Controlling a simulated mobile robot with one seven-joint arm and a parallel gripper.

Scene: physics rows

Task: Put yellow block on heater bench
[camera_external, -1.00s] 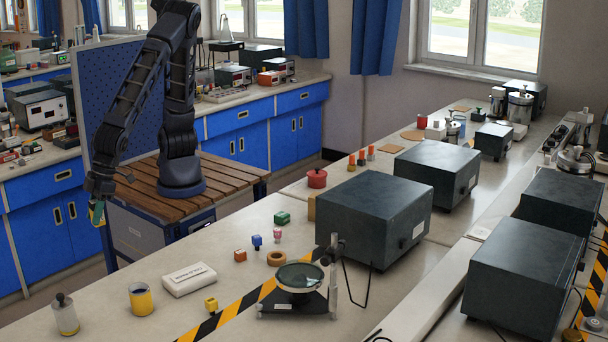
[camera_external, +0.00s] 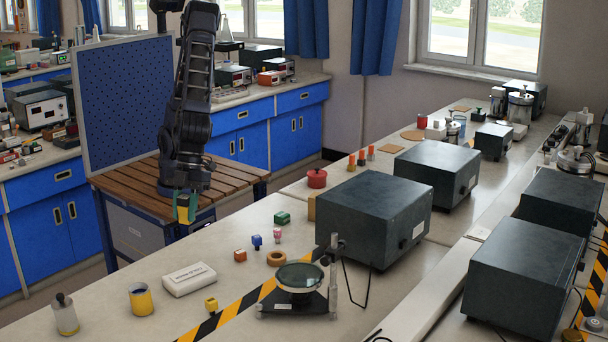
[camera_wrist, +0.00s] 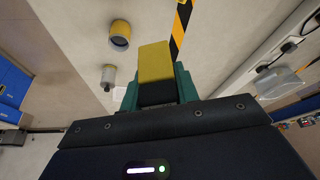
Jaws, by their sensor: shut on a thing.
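My gripper (camera_external: 185,207) hangs at the left, over the front edge of the slatted wooden table and beyond the light bench. Its green fingers are shut on a yellow block (camera_external: 182,214). In the wrist view, the yellow block (camera_wrist: 155,62) sticks out between the green fingertips (camera_wrist: 157,88).
A white box (camera_external: 189,279), a yellow-banded cup (camera_external: 142,300) and a bottle (camera_external: 65,314) stand on the near left of the light bench. Small coloured blocks (camera_external: 257,241) and a wooden ring (camera_external: 277,258) lie mid-bench. A blue pegboard (camera_external: 125,100) stands behind my arm.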

